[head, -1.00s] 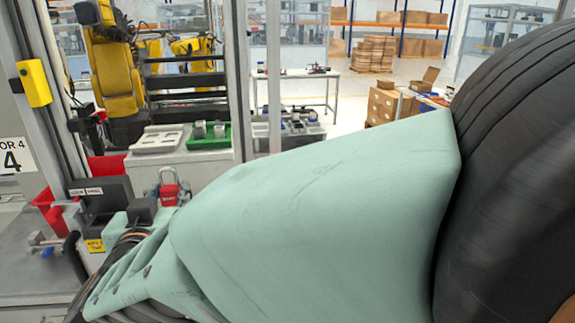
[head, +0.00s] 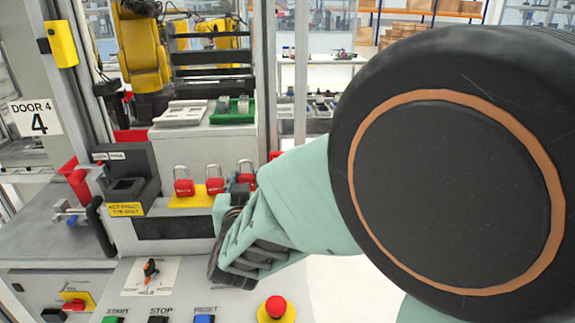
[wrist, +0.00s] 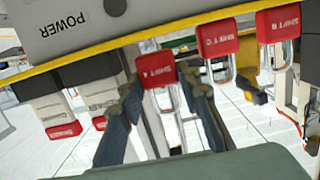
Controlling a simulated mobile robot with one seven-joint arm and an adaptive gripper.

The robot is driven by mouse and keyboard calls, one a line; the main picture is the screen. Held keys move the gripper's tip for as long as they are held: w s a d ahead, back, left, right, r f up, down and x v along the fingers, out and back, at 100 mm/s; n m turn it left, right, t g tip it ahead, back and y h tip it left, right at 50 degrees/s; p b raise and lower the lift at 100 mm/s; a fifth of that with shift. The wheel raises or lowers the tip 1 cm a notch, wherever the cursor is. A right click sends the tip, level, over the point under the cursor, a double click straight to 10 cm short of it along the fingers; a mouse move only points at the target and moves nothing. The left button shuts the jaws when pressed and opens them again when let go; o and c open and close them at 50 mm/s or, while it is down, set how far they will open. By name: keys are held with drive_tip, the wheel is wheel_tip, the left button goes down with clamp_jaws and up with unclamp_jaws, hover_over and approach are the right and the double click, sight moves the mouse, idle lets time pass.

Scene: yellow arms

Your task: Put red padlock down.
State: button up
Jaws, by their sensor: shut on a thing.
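A red padlock (wrist: 156,70) with a bright shackle sits between the two fingers of my gripper (wrist: 157,82) in the wrist view, and the fingers are shut on it. Two other red padlocks (wrist: 217,39) (wrist: 278,24) are beside it, along the yellow edge. In the head view, red padlocks stand in a row, at the left (head: 184,187), the middle (head: 214,184) and the right (head: 246,178), with the yellow strip (head: 190,202) under them. My wrist is close in front of the right end of the row.
A dark open box (head: 127,172) stands left of the padlocks. Below are a rotary switch (head: 151,270), push buttons and a red emergency stop (head: 276,307). A green tray (head: 233,112) sits behind. My arm covers the right side.

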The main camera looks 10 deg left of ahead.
drive_tip(key=shift+f, duration=0.75)
drive_tip(key=shift+r, duration=0.1)
drive_tip(key=o, duration=1.2)
drive_tip(key=p+v, duration=0.2)
drive_tip(key=v, duration=1)
drive_tip(key=shift+s+a+r, duration=0.1)
